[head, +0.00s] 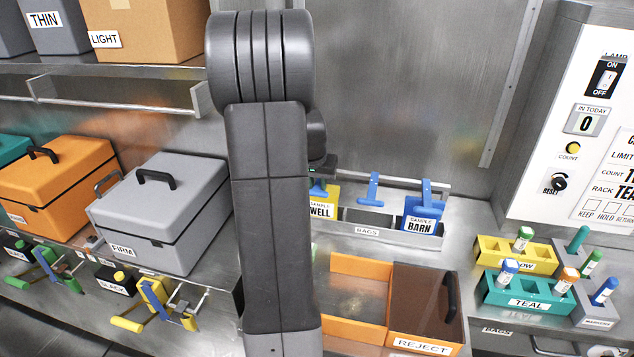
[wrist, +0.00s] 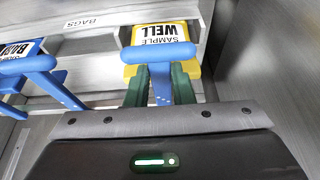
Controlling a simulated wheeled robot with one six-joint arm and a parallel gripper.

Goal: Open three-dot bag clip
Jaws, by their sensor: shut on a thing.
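My gripper (wrist: 160,84) has its green fingers on both sides of the stem of a blue T-shaped clip (wrist: 161,52) and is shut on it. This clip sits at the top of the yellow bag (wrist: 178,29) labelled SAMPLE WELL. Another blue clip (head: 426,190) is on the blue bag (head: 420,226) labelled SAMPLE BARN. A third blue clip (head: 374,188) stands between them, with no bag clearly seen under it.
The bags stand in a grey holder (head: 367,231) labelled BAGS. Below it is an orange tray with a brown REJECT bin (head: 430,305). Tube racks (head: 530,289) stand at the right. A grey FIRM case (head: 155,215) is left of my arm.

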